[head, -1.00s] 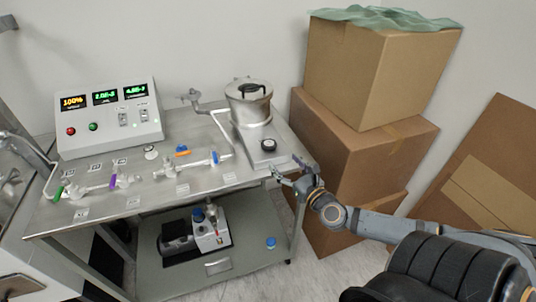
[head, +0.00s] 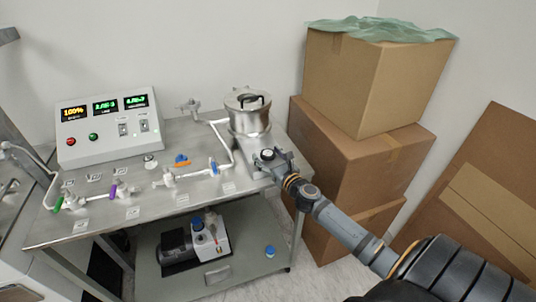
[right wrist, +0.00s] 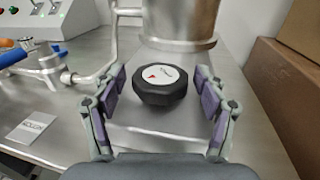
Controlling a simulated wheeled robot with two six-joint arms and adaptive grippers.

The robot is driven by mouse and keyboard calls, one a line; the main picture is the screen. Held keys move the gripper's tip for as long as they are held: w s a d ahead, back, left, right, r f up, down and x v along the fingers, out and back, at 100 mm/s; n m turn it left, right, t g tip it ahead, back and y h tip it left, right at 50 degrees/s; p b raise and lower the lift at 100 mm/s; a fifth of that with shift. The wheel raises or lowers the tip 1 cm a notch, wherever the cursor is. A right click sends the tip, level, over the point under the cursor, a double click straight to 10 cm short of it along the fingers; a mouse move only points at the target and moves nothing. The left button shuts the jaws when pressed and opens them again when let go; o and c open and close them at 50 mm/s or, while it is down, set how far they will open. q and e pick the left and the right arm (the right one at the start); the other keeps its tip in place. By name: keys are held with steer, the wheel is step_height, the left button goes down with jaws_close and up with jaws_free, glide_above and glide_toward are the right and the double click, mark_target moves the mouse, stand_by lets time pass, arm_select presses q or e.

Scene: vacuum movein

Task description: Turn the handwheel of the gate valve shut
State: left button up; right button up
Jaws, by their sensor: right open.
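The handwheel (right wrist: 162,84) is a black, many-sided knob with a white cap and a red arrow mark. It sits on the flat metal gate valve body (right wrist: 150,143) below the steel chamber. In the head view the handwheel (head: 266,155) shows at the table's right end, partly hidden by my gripper. My right gripper (right wrist: 160,78) is open, one finger on each side of the handwheel, with a visible gap on both sides. It also shows in the head view (head: 270,161), reaching in from the right. My left gripper is not in view.
The steel chamber (head: 249,112) stands just behind the handwheel. Stacked cardboard boxes (head: 350,150) stand right of the table (head: 215,190). Pipework with colored valve handles and a control box (head: 108,127) with lit displays are to the left. A pump (head: 205,240) sits on the lower shelf.

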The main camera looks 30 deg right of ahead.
steer(key=c, duration=1.2)
steer(key=shift+r+m+h+p, duration=0.1)
steer(key=shift+m+h+p, duration=0.8)
steer(key=shift+h, duration=0.5)
steer(key=shift+o, duration=0.2)
steer(key=shift+m+g+h, duration=0.5)
steer(key=shift+m+h, duration=0.3)
steer(key=shift+h, duration=0.4)
steer(key=m+g+h, duration=0.1)
steer(key=m+h+b, duration=0.1)
steer(key=h, duration=0.1)
steer(key=shift+a+f+m+g, duration=0.1)
steer(key=shift+f+m+g, duration=0.2)
steer(key=shift+g, duration=0.1)
steer(key=m+g+h+b, duration=0.2)
steer(key=h+b, duration=0.1)
steer(key=shift+h, duration=0.3)
steer(key=shift+r+m+g+h+b, duration=0.15)
steer(key=shift+m+g+h+b, duration=0.35)
steer(key=shift+m+g, duration=0.25)
